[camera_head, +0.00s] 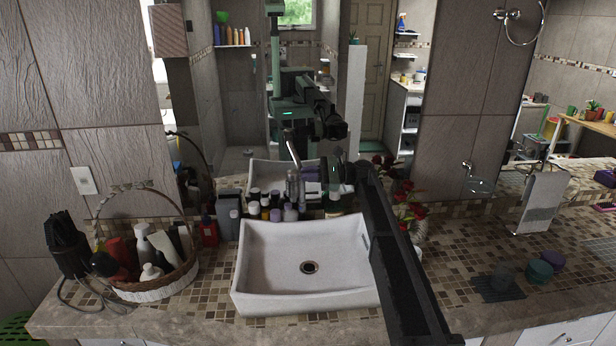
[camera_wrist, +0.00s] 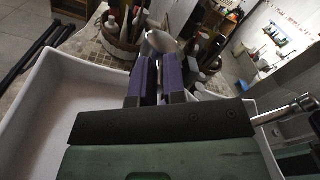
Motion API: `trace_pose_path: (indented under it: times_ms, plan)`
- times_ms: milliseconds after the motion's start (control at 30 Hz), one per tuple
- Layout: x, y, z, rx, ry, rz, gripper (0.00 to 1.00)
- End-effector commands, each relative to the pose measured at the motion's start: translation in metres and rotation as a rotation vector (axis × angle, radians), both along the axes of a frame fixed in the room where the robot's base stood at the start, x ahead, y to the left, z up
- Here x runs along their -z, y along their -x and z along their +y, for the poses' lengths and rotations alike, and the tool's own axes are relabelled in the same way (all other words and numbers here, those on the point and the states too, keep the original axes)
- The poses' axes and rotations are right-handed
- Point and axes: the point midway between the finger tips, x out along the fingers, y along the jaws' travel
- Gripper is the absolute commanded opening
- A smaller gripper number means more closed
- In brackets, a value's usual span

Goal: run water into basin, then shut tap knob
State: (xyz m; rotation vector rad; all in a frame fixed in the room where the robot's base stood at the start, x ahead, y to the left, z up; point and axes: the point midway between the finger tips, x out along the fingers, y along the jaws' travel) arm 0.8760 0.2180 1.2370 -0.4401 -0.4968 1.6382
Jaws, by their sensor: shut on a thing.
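The white basin (camera_head: 252,285) stands on the tiled counter, its dark drain visible and no water showing in it. The metal tap (camera_head: 293,186) rises behind the basin, in front of the mirror. My gripper (camera_head: 326,180) is by the tap, reached over the basin's right side. In the wrist view, the purple-padded fingers of my gripper (camera_wrist: 159,78) are shut on the tap knob (camera_wrist: 163,42), a silvery part showing just beyond the fingertips. The fingers hide much of the grip. The basin's pale wall (camera_wrist: 50,110) shows at left. No stream of water is visible.
Several small bottles (camera_head: 275,211) crowd the counter behind the basin. A wicker basket (camera_head: 150,290) with bottles stands left, beside a dark hair dryer (camera_head: 68,245). Red flowers (camera_head: 412,208) stand right of the arm. Cups (camera_head: 539,271) sit farther right.

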Motion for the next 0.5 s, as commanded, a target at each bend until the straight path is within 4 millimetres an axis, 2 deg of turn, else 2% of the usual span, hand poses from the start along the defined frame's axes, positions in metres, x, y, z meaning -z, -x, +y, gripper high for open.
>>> trace_pose_path:
  times_ms: [500]
  plan:
    - [-0.0001,-0.0022,0.0005,-0.044,-0.001,0.0,0.0]
